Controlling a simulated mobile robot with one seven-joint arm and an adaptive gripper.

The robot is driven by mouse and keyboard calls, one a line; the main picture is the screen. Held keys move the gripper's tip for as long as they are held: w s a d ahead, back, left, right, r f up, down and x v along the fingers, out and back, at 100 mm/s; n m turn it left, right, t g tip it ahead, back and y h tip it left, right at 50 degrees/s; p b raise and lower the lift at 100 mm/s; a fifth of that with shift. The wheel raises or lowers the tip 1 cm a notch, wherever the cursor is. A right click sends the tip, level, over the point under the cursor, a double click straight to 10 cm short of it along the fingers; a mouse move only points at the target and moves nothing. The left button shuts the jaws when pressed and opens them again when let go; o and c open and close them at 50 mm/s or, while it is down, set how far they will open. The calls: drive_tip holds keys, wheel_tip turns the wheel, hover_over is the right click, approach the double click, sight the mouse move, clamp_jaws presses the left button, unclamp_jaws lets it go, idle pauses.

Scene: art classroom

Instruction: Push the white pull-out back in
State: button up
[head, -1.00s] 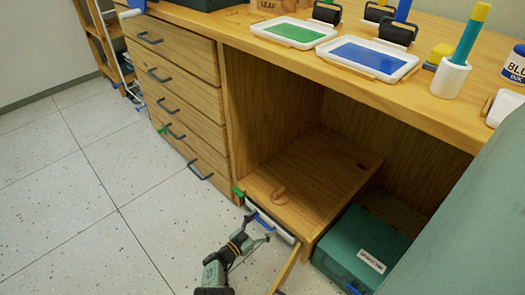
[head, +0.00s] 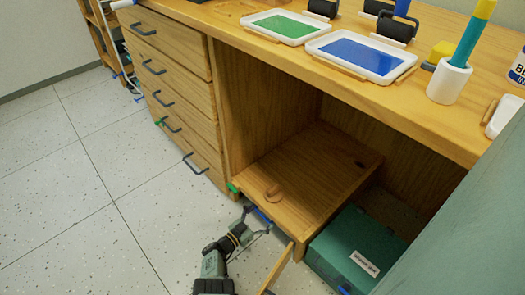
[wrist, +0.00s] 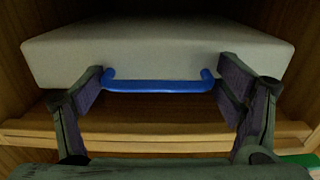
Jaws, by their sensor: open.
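The white pull-out (wrist: 160,55) fills the upper part of the wrist view. Its pale front has a blue bar handle (wrist: 160,86) and sits above a wooden ledge that shows in front of it. In the head view, the pull-out is low under the wooden box in the desk's knee space, mostly hidden by shadow and my gripper. My gripper (head: 257,221) is open at its front, and the wrist view shows one finger on each side of the handle. The fingertips are at or very near the white front; contact is hard to tell. Nothing is held between them.
A bank of drawers (head: 172,90) with dark handles is to the left. Speckled floor (head: 85,200) is open at left. Ink trays (head: 362,60) lie on the desktop.

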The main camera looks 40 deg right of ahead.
drive_tip(key=shift+o, duration=0.7)
drive_tip(key=shift+w+d+r, duration=0.1)
drive_tip(key=shift+w+d, duration=0.05)
drive_tip(key=shift+w, duration=0.1)
drive_tip(key=shift+s, duration=0.25)
drive_tip(key=shift+a, duration=0.2)
